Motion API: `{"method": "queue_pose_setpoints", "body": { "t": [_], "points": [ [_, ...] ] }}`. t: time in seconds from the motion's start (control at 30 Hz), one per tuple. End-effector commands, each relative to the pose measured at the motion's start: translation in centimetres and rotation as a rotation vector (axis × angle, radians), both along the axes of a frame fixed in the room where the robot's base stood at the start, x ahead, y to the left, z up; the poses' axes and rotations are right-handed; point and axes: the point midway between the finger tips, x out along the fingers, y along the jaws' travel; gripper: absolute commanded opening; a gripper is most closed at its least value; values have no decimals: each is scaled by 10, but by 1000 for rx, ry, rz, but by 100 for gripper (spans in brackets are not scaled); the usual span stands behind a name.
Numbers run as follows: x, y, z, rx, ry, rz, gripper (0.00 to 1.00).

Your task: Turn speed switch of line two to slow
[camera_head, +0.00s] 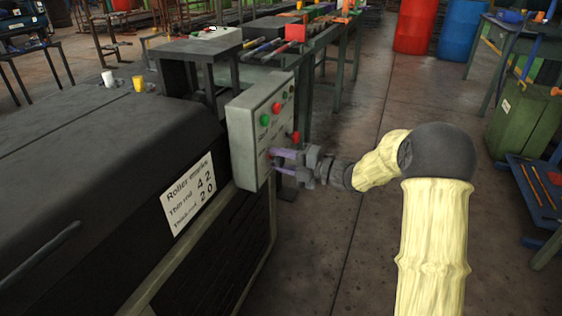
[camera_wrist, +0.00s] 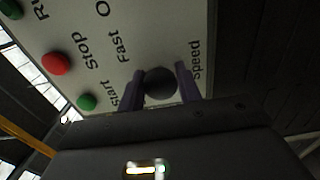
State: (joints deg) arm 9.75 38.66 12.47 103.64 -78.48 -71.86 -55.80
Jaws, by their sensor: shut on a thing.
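The grey control panel (camera_head: 245,130) stands at the corner of the dark machine, with coloured buttons on its face. In the wrist view the panel face (camera_wrist: 125,60) carries the words Start, Stop, Fast and speed. A round dark knob (camera_wrist: 160,83) sits by the speed label, between the two purple fingers of my gripper (camera_wrist: 160,88). My gripper is shut on this knob. In the head view my gripper (camera_head: 280,156) reaches the lower part of the panel from the right. The knob is hidden there. I cannot read its pointer setting or the line number.
A red button (camera_wrist: 55,63) and a green button (camera_wrist: 87,102) are near the fingers. The dark machine (camera_head: 90,150) with its white roller sign (camera_head: 189,194) fills the left. Open floor (camera_head: 330,240) lies right of the panel. A green bin (camera_head: 525,120) stands far right.

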Motion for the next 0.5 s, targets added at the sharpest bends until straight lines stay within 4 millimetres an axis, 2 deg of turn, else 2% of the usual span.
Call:
{"method": "queue_pose_setpoints", "body": {
  "t": [0.13,0.17,0.23,0.5],
  "points": [
    [-1,-1,-3,-4,5,2,12],
    [-1,-1,-3,-5,5,2,40],
    [-1,0,-3,-4,5,2,54],
    [0,0,-1,-1,3,0,55]
  ]
}}
